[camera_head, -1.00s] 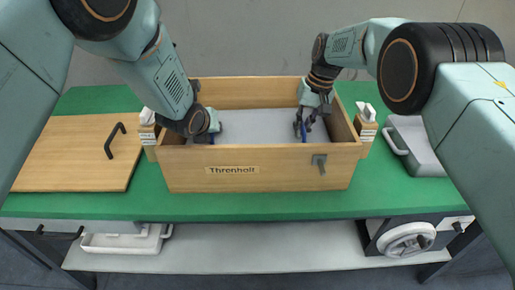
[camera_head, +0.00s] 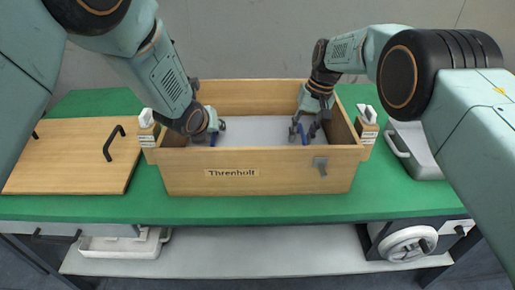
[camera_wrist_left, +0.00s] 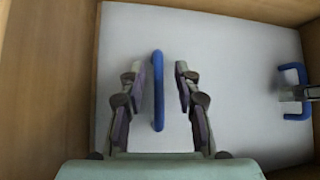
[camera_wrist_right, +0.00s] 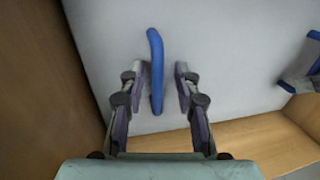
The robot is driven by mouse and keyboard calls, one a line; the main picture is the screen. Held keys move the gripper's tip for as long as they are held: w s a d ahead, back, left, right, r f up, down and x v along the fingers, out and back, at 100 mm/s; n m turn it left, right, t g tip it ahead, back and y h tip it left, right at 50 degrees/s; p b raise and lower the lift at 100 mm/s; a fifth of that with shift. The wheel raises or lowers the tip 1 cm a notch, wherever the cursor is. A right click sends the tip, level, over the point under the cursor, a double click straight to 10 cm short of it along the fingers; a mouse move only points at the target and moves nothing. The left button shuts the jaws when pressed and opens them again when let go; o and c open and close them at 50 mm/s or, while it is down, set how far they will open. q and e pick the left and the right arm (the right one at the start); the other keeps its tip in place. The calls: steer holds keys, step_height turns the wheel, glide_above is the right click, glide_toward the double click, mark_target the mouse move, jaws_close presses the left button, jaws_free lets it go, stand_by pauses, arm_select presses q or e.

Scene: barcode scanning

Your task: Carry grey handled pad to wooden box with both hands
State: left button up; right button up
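The grey pad (camera_head: 262,131) lies flat inside the wooden box (camera_head: 268,180), which is marked "Threnholt". Its two blue handles stand up near the left and right ends. My left gripper (camera_head: 217,132) is inside the box, with its open fingers on either side of the left handle (camera_wrist_left: 158,90). My right gripper (camera_head: 304,133) is inside at the right, with its open fingers on either side of the right handle (camera_wrist_right: 156,75). Both wrist views show gaps between fingers and handle. The box's front wall hides the pad's near edge in the head view.
A wooden lid (camera_head: 70,165) with black handles lies left of the box on the green table (camera_head: 300,208). Small block stacks with white tops stand at both box sides, the right one (camera_head: 367,130) included. A grey case (camera_head: 418,150) lies at the right.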

arm_select(q)
step_height(320, 180, up, 8)
steer(key=shift+s+r, duration=0.1)
steer(key=shift+r, duration=0.05)
arm_select(e)
steer(key=shift+r, duration=0.1)
step_height(320, 180, up, 12)
steer(key=d, duration=0.2)
steer(key=shift+d, duration=0.15)
stand_by(0.6)
